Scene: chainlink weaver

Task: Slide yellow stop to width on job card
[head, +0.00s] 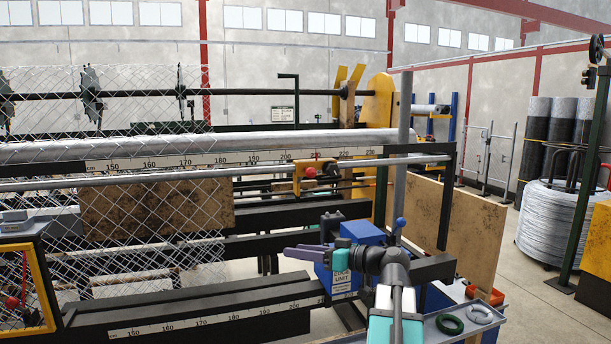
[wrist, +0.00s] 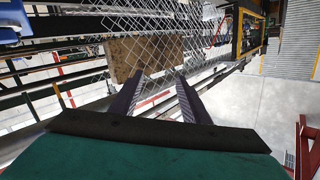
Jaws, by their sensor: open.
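In the wrist view my open fingers (wrist: 157,80) point towards the wire mesh (wrist: 145,25); I cannot make out the stop there. A small white card (head: 283,114) stands behind the machine; its writing is too small to read.
Wire mesh (head: 150,225) hangs at the left. A second cm scale (head: 215,317) runs low in front. A blue box (head: 362,233) stands behind my arm. A tray with a green ring (head: 450,324) is at lower right.

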